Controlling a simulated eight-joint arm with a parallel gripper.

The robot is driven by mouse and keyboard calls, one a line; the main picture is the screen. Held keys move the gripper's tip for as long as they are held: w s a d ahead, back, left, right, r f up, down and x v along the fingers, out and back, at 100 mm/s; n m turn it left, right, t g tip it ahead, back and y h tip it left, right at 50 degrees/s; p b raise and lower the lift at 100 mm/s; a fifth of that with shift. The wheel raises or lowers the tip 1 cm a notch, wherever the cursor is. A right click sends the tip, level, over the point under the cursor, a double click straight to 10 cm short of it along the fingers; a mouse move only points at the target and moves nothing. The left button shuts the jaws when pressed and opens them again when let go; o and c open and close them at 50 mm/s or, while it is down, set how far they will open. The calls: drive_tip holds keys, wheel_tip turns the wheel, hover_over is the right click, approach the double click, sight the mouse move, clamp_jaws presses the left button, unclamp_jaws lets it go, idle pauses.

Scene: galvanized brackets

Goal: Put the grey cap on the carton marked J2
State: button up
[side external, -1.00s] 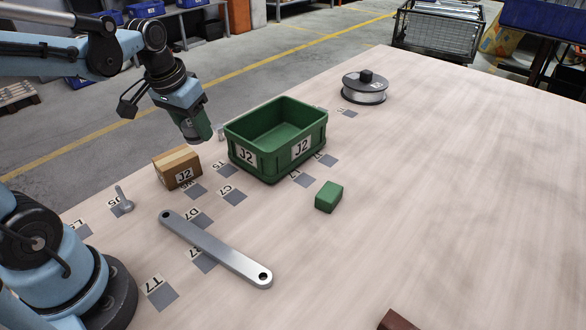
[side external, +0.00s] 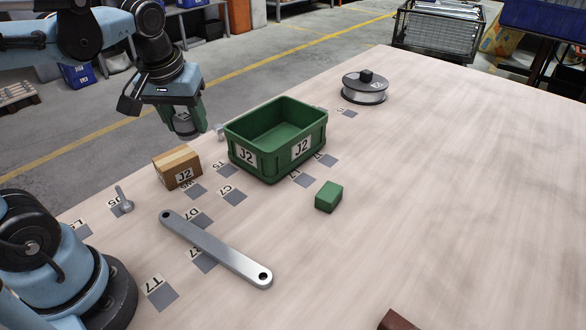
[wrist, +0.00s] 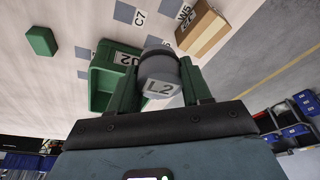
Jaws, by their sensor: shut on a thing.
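My gripper (wrist: 160,90) is shut on a grey rounded piece (wrist: 160,78) marked L2, which looks like the grey cap. The green fingers press on its two sides. In the side view the gripper (side external: 186,122) holds this grey piece (side external: 184,124) in the air, above and behind the carton. The brown carton (side external: 177,168) marked J2 stands upright on the table at the left edge, with tape across its closed top. Nothing rests on it. It also shows in the wrist view (wrist: 205,35), apart from the held piece.
A green crate (side external: 262,166), also marked J2, stands right of the carton. A green block (side external: 328,196), a long metal bar (side external: 215,248), a small grey bracket (side external: 123,200) and a spool (side external: 364,88) lie about. The table's right side is mostly clear.

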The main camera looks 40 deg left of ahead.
hover_over(176, 154)
drive_tip(key=f, duration=0.6)
drive_tip(key=shift+s+d+f, duration=0.15)
drive_tip(key=shift+s+d, duration=0.1)
drive_tip(key=shift+s, duration=0.1)
drive_tip(key=shift+f, duration=2)
drive_tip(key=o, duration=1.2)
drive_tip(key=shift+f, duration=0.1)
drive_tip(key=v, duration=1.2)
drive_tip(key=d+f+m+t, duration=0.1)
drive_tip(key=d+m, duration=0.1)
drive_tip(key=d, duration=0.3)
drive_tip(key=w+d+f+m+t+h, duration=0.1)
drive_tip(key=d+m+t, duration=0.1)
drive_tip(key=d, duration=0.2)
drive_tip(key=w+d+f+m+t, duration=0.1)
drive_tip(key=d+f+m, duration=0.1)
drive_tip(key=d, duration=0.3)
drive_tip(key=shift+w+d+f+m+t+h, duration=0.1)
drive_tip(key=shift+d+m+t+h, duration=0.2)
drive_tip(key=shift+d+m+h, duration=0.1)
